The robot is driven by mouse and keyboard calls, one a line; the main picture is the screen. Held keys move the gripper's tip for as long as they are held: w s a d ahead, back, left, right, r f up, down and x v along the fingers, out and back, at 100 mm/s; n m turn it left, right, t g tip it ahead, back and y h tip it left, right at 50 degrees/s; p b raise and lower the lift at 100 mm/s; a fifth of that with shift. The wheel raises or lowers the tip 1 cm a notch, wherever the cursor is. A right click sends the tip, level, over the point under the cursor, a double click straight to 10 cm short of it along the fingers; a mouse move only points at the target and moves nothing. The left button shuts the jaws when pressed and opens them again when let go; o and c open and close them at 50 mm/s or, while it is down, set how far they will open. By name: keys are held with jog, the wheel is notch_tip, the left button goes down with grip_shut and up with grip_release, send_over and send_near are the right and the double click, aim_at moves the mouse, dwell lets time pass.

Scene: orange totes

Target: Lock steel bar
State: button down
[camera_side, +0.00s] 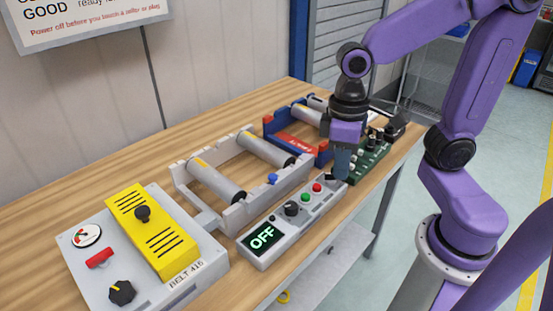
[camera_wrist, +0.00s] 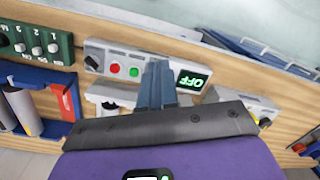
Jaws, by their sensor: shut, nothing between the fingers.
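A grey frame (camera_side: 247,212) on the bench holds two steel bars with yellow marks, a near bar (camera_side: 217,181) and a far bar (camera_side: 268,149). A blue knob (camera_side: 272,179) sits on the frame's front side. My gripper (camera_side: 341,172) is shut and empty, pointing down by the far right end of the grey control box (camera_side: 258,256). In the wrist view my shut fingers (camera_wrist: 157,85) cover part of the control box (camera_wrist: 97,47), between its red button and the OFF display (camera_wrist: 191,80). I cannot tell whether the fingers touch the box. The frame is mostly hidden there.
The control box has a black knob (camera_side: 291,208) and red and green buttons. A yellow-topped box (camera_side: 152,232) fills the front left. Bare wood shows along the wall.

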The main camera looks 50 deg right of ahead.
jog(key=w+d+r+m+y, duration=0.1)
jog(key=w+d+m, duration=0.2)
jog(key=w+m, duration=0.6)
jog(key=w+d+r+m+g+y, duration=0.1)
jog(key=w+d+m, duration=0.2)
jog(key=w+m, duration=0.5)
jog(key=shift+w+d+r+m+y, duration=0.2)
jog(key=shift+w+m+y, duration=0.15)
jog(key=shift+w, duration=1.35)
jog(key=shift+a, duration=0.1)
send_over(282, 177)
jog(key=w+d, duration=0.1)
jog(key=w, duration=0.1)
notch_tip(282, 177, down, 10)
jog(key=shift+w+f, duration=0.1)
jog(key=shift+s+a+f, duration=0.1)
jog(key=shift+s+a, duration=0.3)
jog(key=shift+a, duration=0.4)
